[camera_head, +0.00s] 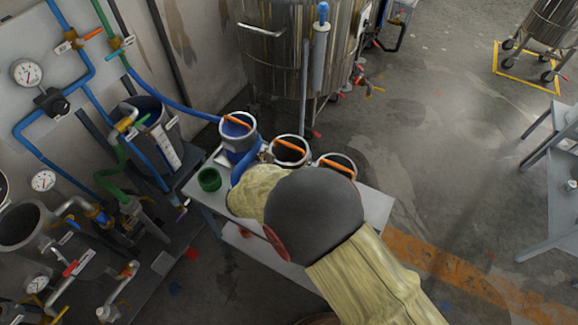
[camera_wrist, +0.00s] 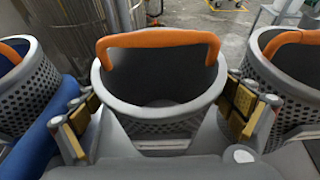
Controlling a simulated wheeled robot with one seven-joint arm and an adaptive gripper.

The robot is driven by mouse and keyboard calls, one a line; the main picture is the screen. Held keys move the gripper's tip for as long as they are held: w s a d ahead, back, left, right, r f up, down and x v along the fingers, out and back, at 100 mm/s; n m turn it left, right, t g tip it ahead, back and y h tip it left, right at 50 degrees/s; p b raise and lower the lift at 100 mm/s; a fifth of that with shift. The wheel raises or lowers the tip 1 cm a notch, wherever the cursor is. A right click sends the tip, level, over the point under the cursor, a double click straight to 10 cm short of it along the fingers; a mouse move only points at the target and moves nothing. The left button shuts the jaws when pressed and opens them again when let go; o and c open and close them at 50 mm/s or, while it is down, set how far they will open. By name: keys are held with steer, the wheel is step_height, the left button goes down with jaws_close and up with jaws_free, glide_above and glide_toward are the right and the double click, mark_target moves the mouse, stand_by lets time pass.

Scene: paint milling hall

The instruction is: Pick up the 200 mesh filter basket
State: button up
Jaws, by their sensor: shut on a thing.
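Three grey perforated filter baskets with orange handles stand in a row on a small table (camera_head: 376,210): the left one (camera_head: 238,141), the middle one (camera_head: 291,161) and the right one (camera_head: 337,158). No mesh marking is readable, so I cannot tell which is 200 mesh. In the wrist view my gripper (camera_wrist: 160,118) has its gold-padded fingers on both sides of the middle basket (camera_wrist: 162,128), shut on it. Its orange handle (camera_wrist: 158,40) stands upright over the rim. I cannot tell whether its base is off the table. My arm hides the gripper in the head view.
The left basket (camera_wrist: 24,92) and right basket (camera_wrist: 290,82) are close beside the fingers. A blue hose (camera_head: 190,110) runs to the table. A steel tank (camera_head: 290,50) stands behind.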

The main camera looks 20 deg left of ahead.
steer(key=c, duration=0.8)
steer(key=shift+c, duration=0.2)
steer(key=shift+r, duration=0.1)
